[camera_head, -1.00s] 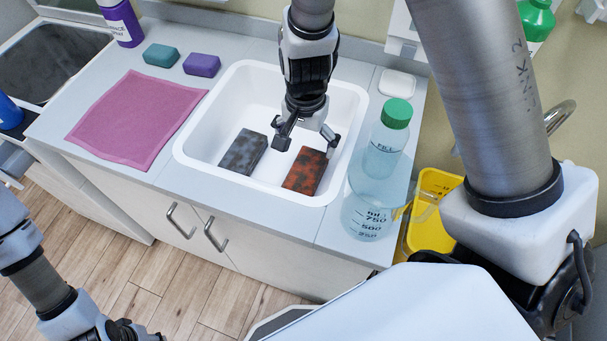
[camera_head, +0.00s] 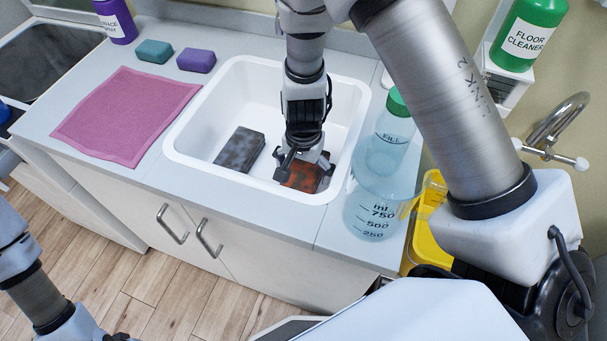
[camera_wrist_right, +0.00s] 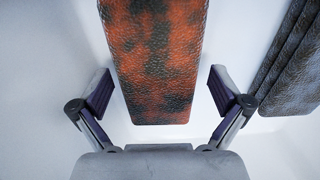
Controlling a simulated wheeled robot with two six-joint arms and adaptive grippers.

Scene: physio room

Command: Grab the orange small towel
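The orange small towel (camera_head: 302,177) is a folded block, orange with dark blotches, lying in the white sink basin. In the head view my right gripper (camera_head: 305,164) is over it and hides part of it. In the right wrist view the towel (camera_wrist_right: 155,60) lies between the two open fingers of my right gripper (camera_wrist_right: 158,95), with a gap on each side. A similar grey blotched folded block (camera_head: 240,149) lies to its left in the basin; it also shows at the right of the wrist view (camera_wrist_right: 293,65). My left gripper (camera_head: 118,337) is barely visible at the bottom edge.
The sink rim (camera_head: 175,140) surrounds the towels. A clear bottle with a green cap (camera_head: 378,190) stands close right of the sink. A pink cloth (camera_head: 125,115), a teal block (camera_head: 154,51) and a purple block (camera_head: 196,60) lie on the counter to the left.

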